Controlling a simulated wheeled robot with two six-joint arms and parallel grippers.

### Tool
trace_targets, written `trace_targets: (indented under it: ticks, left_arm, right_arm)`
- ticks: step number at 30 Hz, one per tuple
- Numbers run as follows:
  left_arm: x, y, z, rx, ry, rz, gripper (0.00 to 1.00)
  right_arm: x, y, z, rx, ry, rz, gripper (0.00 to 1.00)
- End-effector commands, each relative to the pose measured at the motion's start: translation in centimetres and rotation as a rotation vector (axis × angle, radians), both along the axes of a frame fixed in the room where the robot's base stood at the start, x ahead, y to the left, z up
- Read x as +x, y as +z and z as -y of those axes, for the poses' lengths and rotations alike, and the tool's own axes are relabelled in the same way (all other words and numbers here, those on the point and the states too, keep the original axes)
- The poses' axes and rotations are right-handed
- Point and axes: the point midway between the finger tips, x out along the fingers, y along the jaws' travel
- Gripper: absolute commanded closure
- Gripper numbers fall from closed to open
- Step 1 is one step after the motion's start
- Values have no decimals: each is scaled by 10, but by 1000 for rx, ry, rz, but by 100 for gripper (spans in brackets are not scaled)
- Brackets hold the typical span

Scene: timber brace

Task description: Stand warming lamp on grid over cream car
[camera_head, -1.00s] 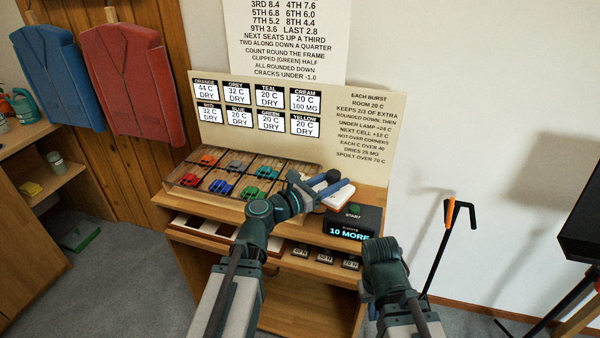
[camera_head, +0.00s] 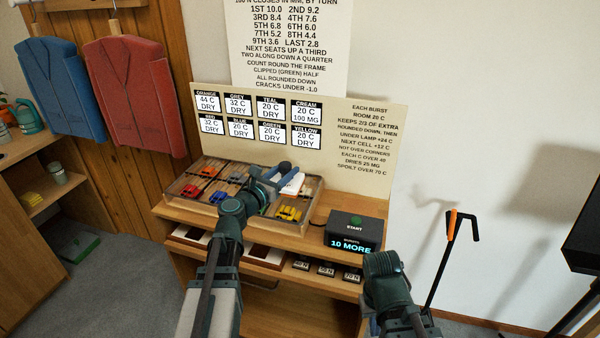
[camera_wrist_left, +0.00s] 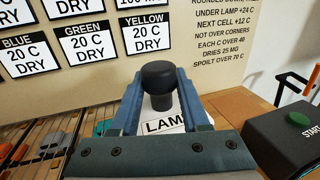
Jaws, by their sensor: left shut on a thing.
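My left gripper (camera_head: 276,174) is shut on the warming lamp (camera_head: 292,184), a white block with a dark knob. In the left wrist view the black knob (camera_wrist_left: 159,78) sits between the blue fingers, above a white label reading "LAM". The lamp is over the right part of the gridded tray (camera_head: 262,226), behind the yellow car (camera_head: 289,213). I cannot tell whether it touches the grid. The cream car is not visible; the lamp and gripper cover that area. My right arm shows at the lower right, but its fingers do not.
An orange car (camera_head: 208,171), a red car (camera_head: 190,190) and a blue car (camera_head: 218,197) sit in the left cells. The black START box (camera_head: 354,232) reads "10 MORE" right of the tray. A sign board (camera_head: 365,135) stands behind. Weights lie on the lower shelf.

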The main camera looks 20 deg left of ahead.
Motion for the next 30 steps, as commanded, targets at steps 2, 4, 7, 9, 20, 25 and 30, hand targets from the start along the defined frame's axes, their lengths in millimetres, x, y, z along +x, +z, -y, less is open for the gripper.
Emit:
trace_targets:
  ticks: [2, 4, 7, 9, 20, 25, 30]
  left_arm:
    - [26, -3, 4, 0, -3, 0, 100]
    - [43, -5, 8, 0, -4, 0, 100]
    - [64, -6, 13, 0, -2, 0, 100]
    - [74, -7, 16, 0, -3, 0, 100]
    - [87, -9, 20, 0, 0, 0, 100]
    - [87, -22, 20, 0, 0, 0, 100]
    - [87, -43, 19, 0, -1, 0, 100]
  right_arm:
    - [0, -3, 0, 0, 0, 0, 100]
    - [0, -5, 0, 0, 0, 0, 100]
    - [0, -7, 0, 0, 0, 0, 100]
    - [0, -7, 0, 0, 0, 0, 100]
    - [0, -9, 0, 0, 0, 0, 100]
    - [0, -22, 0, 0, 0, 0, 100]
    - [0, -43, 0, 0, 0, 0, 100]
